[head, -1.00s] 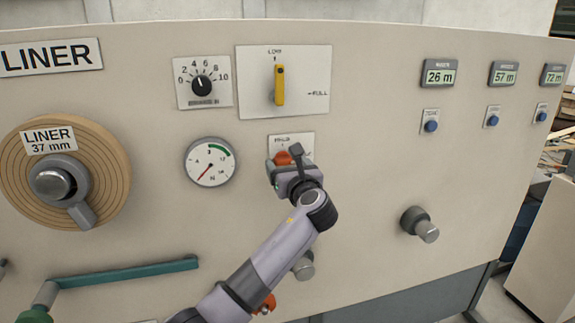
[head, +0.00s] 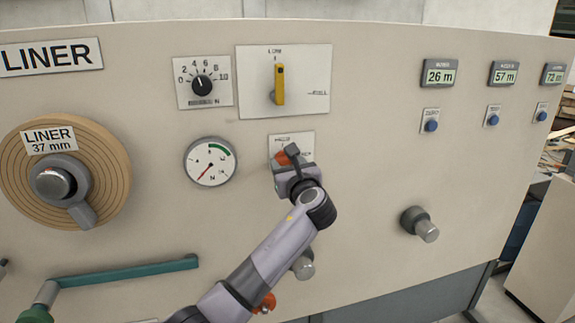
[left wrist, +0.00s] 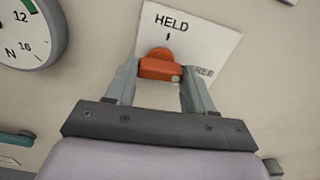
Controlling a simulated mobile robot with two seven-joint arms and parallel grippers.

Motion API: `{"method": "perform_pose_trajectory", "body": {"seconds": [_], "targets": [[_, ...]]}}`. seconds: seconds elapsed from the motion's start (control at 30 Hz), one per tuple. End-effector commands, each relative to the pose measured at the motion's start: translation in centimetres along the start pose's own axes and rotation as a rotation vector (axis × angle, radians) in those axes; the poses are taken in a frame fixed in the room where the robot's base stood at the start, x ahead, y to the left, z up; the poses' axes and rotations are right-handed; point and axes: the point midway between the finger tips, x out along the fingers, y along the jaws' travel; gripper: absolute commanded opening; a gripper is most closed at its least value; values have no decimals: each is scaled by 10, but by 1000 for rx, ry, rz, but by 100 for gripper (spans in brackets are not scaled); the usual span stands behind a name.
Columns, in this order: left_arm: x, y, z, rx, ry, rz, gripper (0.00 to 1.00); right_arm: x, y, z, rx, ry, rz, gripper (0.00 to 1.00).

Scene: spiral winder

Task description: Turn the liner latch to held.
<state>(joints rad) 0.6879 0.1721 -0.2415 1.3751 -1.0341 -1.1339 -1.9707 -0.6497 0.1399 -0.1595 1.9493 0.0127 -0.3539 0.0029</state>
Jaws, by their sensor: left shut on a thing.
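The liner latch is a small orange knob (head: 282,158) on a white plate (head: 306,140) in the middle of the panel. In the left wrist view the orange knob (left wrist: 160,66) sits between my fingers, with the word HELD above it and FREE to its right. A pale spot shows at the knob's right end, on the FREE side; a short dark mark stands below HELD. My left gripper (left wrist: 160,76) is shut on the knob. In the head view my left gripper (head: 287,166) covers much of the plate. My right gripper is not in view.
A pressure gauge (head: 210,162) is just left of the plate, and a yellow lever (head: 280,84) is above it. A grey knob (head: 421,224) sticks out to the lower right. The liner roll (head: 112,170) and a teal bar (head: 125,273) are at left.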

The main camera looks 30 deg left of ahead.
Motion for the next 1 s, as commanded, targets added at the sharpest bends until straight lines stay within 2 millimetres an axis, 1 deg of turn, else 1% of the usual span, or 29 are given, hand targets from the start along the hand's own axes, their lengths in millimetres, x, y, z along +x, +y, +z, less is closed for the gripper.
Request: {"method": "perform_pose_trajectory", "body": {"seconds": [0.17,0.47,1.0], "targets": [[0,0,0,-127,0,1,23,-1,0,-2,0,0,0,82],[0,0,-1,-410,0,0,23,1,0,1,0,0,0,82],[0,0,-3,-926,0,1,23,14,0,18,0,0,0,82]]}}
